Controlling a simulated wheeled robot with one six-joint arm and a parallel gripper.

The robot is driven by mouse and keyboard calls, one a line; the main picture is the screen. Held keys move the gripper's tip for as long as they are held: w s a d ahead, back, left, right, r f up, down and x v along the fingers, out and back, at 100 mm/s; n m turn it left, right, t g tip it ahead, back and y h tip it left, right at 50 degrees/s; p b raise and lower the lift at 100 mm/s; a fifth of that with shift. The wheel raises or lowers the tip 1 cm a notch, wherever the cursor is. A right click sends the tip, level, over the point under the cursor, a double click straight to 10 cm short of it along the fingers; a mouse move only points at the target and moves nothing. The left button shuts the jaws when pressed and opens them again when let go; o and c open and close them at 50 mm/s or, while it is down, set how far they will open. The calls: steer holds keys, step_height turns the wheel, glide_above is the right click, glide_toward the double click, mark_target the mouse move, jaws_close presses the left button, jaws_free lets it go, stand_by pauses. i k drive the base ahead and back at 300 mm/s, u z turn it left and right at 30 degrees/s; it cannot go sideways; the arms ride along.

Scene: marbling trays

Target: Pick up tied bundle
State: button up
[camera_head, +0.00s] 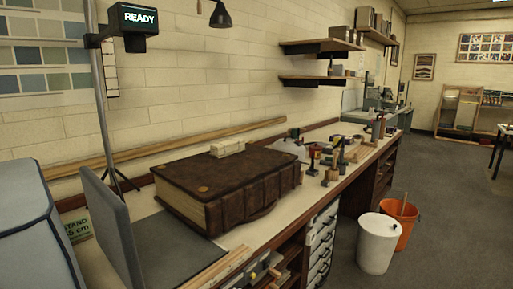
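No tied bundle can be made out for certain. A small cream oblong block (228,147) lies on top of a large brown leather-bound book (235,190); it is too small to tell whether it is tied. The book lies flat on the bench with a strap-like handle on its front side. My gripper is not in view.
The long bench (240,236) runs back along the wall, with several small tools (330,160) beyond the book. A grey upright panel (112,228) stands at left. A white bin (377,243) and orange bucket (402,220) stand on the floor at right. Open floor lies beyond.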

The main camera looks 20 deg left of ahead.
mark_target(219, 150)
steer(key=i, duration=3.35)
steer(key=u, duration=2.95)
